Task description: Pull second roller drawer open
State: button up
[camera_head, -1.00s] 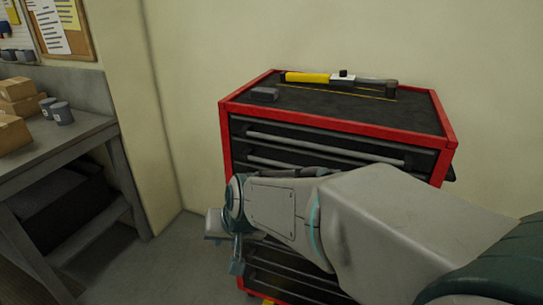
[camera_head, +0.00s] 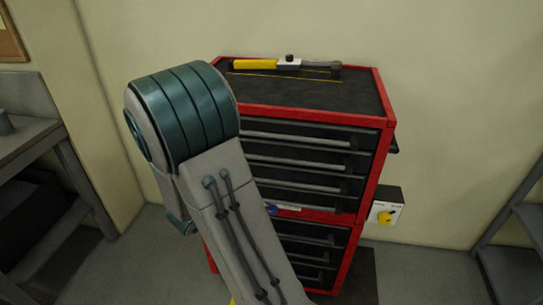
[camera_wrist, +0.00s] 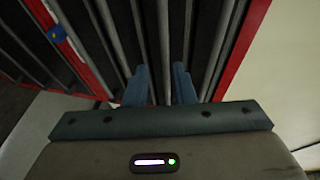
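The red roller cabinet (camera_head: 377,150) stands against the wall, its dark drawers facing me and looking shut. The second drawer's long grey handle (camera_head: 300,163) shows below the top one, its left end hidden by my arm. My gripper is hidden in the head view. In the wrist view my gripper (camera_wrist: 160,78) points at the drawer fronts, two blue fingers apart. A grey bar (camera_wrist: 162,40) runs between the fingers with visible space beside it; I cannot tell surely which drawer it belongs to, or how deep the fingers reach.
A yellow-handled tool (camera_head: 255,65) lies on the cabinet top. A grey box with a yellow knob (camera_head: 387,217) is right of the cabinet. A workbench (camera_head: 35,140) stands left and a shelf frame (camera_head: 510,225) right.

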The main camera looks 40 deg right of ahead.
aim_at(272, 161)
jog(key=shift+m+g+h, duration=0.3)
jog(key=shift+m+h, duration=0.1)
jog(key=p+x, duration=0.1)
jog(key=x, duration=0.3)
jog(key=p+x, duration=0.1)
jog(key=x, duration=0.3)
jog(key=s+p+x, duration=0.1)
jog(key=x, duration=0.4)
jog(key=shift+s+d+r, duration=0.1)
jog(key=shift+d+r, duration=0.1)
jog(key=shift+d, duration=0.05)
jog(key=shift+d+f, duration=0.2)
jog(key=shift+d, duration=0.3)
jog(key=shift+w, duration=0.25)
grip_shut()
